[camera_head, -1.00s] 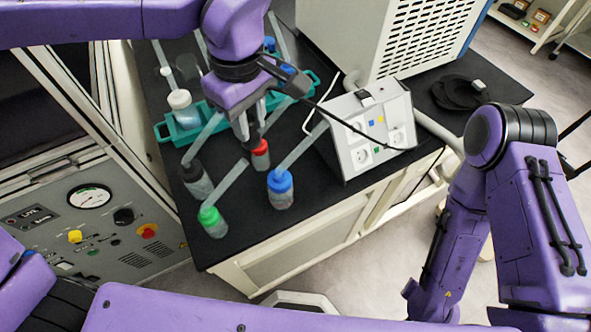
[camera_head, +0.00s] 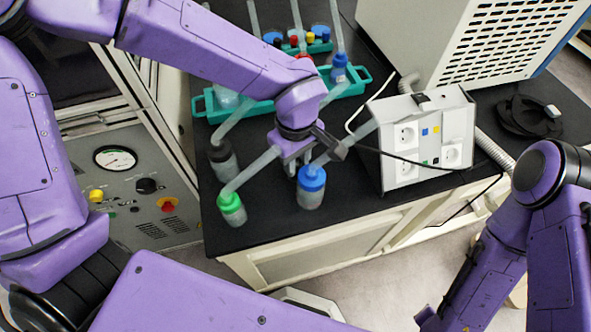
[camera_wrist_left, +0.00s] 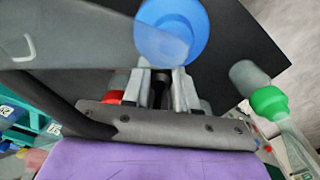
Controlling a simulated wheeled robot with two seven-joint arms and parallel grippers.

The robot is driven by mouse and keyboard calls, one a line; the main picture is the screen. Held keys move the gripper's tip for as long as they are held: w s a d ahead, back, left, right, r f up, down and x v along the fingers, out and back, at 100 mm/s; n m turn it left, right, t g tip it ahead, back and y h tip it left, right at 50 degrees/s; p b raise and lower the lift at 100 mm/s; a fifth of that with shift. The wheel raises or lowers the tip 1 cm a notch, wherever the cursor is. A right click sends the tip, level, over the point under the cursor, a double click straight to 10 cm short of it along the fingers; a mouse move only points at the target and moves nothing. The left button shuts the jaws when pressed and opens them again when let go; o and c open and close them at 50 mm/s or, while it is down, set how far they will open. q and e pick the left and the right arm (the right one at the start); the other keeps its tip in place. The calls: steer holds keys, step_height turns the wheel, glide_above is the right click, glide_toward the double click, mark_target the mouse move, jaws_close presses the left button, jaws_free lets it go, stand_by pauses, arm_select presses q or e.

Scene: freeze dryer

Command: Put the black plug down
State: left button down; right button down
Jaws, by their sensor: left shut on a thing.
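My left gripper (camera_head: 292,166) is low over the black bench, between the green-capped and blue-capped bottles. In the left wrist view its fingers (camera_wrist_left: 163,82) are closed around a dark piece, the black plug (camera_wrist_left: 160,90), mostly hidden between them. In the head view the plug is hidden by the gripper and tubes. A thin black cable (camera_head: 400,157) runs from near the gripper across the front of the white socket box (camera_head: 428,140). I cannot tell whether the plug touches the bench. My right arm is at the right edge; its gripper is out of view.
A blue-capped bottle (camera_head: 311,188) is just right of the gripper. A green-capped bottle (camera_head: 232,210) and a dark-capped bottle (camera_head: 222,158) are left. A red cap (camera_wrist_left: 115,97) shows beside the fingers. A teal tray (camera_head: 205,103) is behind. The front bench strip (camera_head: 270,228) is bare.

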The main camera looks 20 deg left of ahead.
arm_select(q)
step_height(320, 180, down, 4)
steer(key=shift+s, duration=0.1)
steer(key=c, duration=0.9)
jaws_free()
step_height(320, 180, up, 12)
steer(key=shift+r+p, duration=0.1)
steer(key=shift+p, duration=0.35)
